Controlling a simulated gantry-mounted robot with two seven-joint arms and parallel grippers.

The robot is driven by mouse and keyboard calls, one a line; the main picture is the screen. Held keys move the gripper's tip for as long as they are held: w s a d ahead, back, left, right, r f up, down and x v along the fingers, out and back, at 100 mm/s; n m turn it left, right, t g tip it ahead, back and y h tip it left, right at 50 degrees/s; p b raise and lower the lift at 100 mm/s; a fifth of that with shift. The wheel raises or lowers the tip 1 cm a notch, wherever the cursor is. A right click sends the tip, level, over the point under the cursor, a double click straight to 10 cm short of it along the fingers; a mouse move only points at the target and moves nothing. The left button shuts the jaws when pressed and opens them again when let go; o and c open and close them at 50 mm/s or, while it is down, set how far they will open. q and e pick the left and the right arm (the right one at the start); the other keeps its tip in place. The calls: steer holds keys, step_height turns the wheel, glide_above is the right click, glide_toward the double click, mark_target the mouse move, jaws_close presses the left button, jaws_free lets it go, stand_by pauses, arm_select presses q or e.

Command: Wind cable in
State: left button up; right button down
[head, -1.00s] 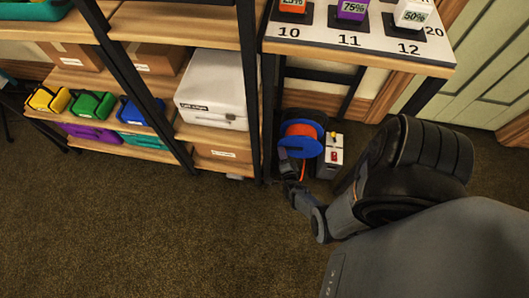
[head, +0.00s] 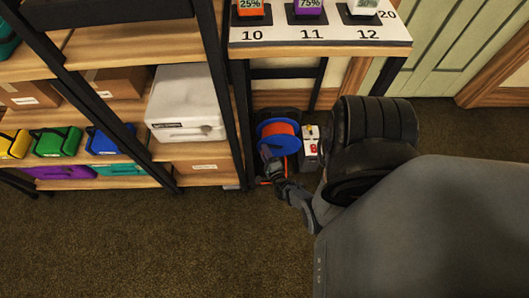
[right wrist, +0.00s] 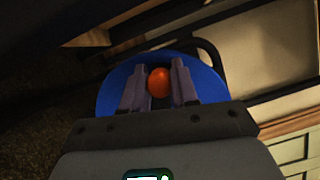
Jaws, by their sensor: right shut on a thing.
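A cable reel with blue flanges (head: 290,145) and orange cable (head: 279,129) wound on it stands on the floor under the small table. My right gripper (head: 267,156) reaches the near left side of the reel. In the right wrist view, the gripper (right wrist: 159,84) is shut on a round orange knob (right wrist: 159,82) in front of the blue flange (right wrist: 205,80). A bit of orange shows low beside the gripper in the head view. My forearm and wrist hide the floor to the right. My left gripper is out of view.
A grey box with a red button (head: 310,147) stands right of the reel. A shelf rack (head: 180,178) with cases and boxes is close on the left. The table (head: 320,50) overhangs the reel. The carpet in front is open.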

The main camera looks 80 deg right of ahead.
steer(key=c, duration=0.9)
jaws_free()
steer(key=shift+a, duration=0.1)
steer(key=shift+s+a, duration=0.2)
steer(key=p+v, duration=0.1)
steer(key=v, duration=0.9)
steer(key=shift+p, duration=0.4)
